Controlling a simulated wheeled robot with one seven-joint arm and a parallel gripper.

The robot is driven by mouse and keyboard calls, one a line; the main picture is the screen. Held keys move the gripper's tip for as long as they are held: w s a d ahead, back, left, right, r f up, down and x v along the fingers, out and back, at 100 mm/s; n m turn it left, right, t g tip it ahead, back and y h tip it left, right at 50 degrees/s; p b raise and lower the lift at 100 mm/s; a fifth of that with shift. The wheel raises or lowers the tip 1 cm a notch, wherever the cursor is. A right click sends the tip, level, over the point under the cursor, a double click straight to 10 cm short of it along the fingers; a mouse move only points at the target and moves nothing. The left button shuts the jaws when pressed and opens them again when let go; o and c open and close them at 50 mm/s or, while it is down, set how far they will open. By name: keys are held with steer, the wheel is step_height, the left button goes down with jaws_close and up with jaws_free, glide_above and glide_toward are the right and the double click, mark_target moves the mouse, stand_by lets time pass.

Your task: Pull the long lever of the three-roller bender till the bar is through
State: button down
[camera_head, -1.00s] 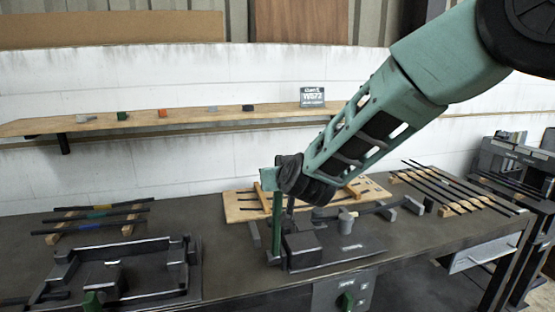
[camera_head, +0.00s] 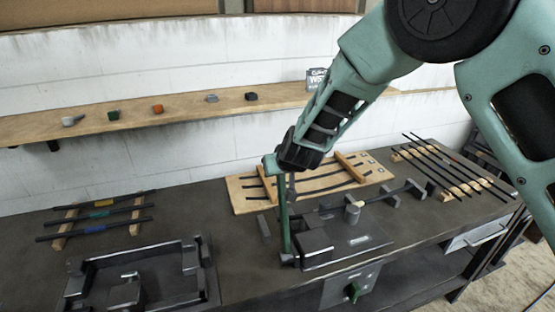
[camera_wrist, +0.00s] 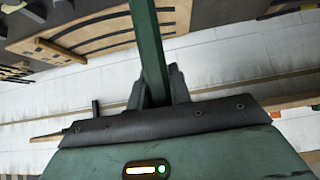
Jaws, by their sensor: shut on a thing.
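The three-roller bender (camera_head: 360,243) has a dark base plate on the bench, with a dark block (camera_head: 316,243) and a grey cylinder (camera_head: 352,213) on it. Its long green lever (camera_head: 284,225) stands nearly upright at the bender's left end. My gripper (camera_head: 278,163) is shut on the lever's upper part. In the wrist view the lever (camera_wrist: 146,40) runs up between my fingers (camera_wrist: 158,88). A dark bar (camera_head: 385,195) runs right from the bender to small grey supports. The rollers are too small or hidden to tell apart.
A wooden board (camera_head: 242,197) with curved dark strips lies behind the bender. Straight rods on wooden rests (camera_head: 450,188) lie at right. A dark frame fixture (camera_head: 190,275) and banded bars (camera_head: 98,228) are at left. A wall shelf (camera_head: 185,110) holds small items.

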steer(key=shift+w, duration=0.1)
stand_by(0.3)
steer(key=c, duration=1.3)
jaws_free()
steer(key=shift+w+f, duration=0.1)
steer(key=shift+w, duration=0.05)
steer(key=shift+p+v, duration=0.55)
steer(key=shift+v, duration=8.25)
